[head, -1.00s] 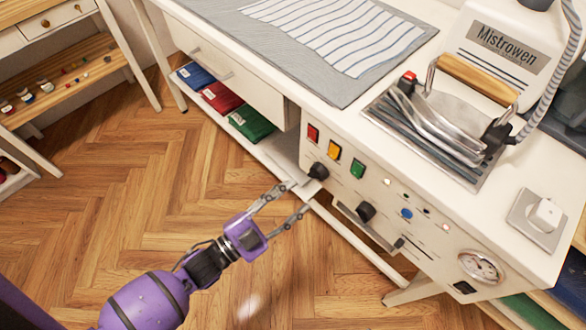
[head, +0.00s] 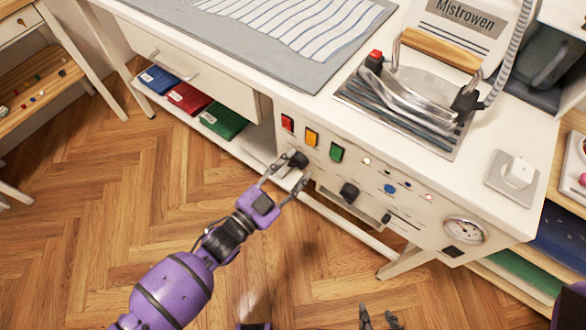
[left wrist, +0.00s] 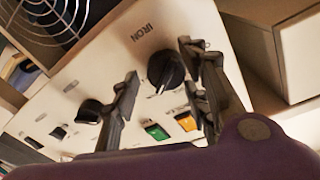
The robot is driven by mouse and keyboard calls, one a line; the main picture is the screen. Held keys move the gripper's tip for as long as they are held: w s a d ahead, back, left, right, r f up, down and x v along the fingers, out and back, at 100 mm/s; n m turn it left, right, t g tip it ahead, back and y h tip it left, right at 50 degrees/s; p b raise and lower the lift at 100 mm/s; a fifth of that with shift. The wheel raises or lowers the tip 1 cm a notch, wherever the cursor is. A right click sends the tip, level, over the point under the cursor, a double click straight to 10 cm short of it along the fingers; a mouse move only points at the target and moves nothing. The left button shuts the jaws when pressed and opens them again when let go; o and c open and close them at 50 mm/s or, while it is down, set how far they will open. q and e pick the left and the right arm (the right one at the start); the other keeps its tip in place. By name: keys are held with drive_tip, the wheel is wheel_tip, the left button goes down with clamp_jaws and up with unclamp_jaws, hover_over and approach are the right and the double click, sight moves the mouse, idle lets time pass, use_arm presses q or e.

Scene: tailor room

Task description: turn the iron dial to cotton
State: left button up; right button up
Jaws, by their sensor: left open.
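The iron dial (head: 297,158) is a round black knob on the white front panel of the ironing table. The left wrist view shows this dial (left wrist: 165,70) with "IRON" printed beside it and a pale pointer line on its face. My left gripper (head: 285,174) is open at the dial. In the left wrist view its two fingers (left wrist: 160,88) stand on either side of the dial, apart; contact cannot be told. The dial's setting marks, cotton included, are not readable. My right gripper (head: 378,318) shows only its fingertips, apart, at the bottom edge of the head view.
A second black knob (head: 349,193) sits right of the dial. Red, orange and green switches (head: 337,152) line the panel above. A steam iron (head: 425,90) rests on its stand on the tabletop. A shelf (head: 250,147) holds folded cloths. Floor in front is clear.

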use_arm(q)
drive_tip(key=c, duration=1)
drive_tip(key=shift+s+n+p, duration=0.15)
drive_tip(key=shift+n+p, duration=0.2)
drive_tip(key=shift+n, duration=0.55)
drive_tip(key=shift+d, duration=0.1)
drive_tip(key=o, duration=0.9)
drive_tip(key=shift+o, duration=0.5)
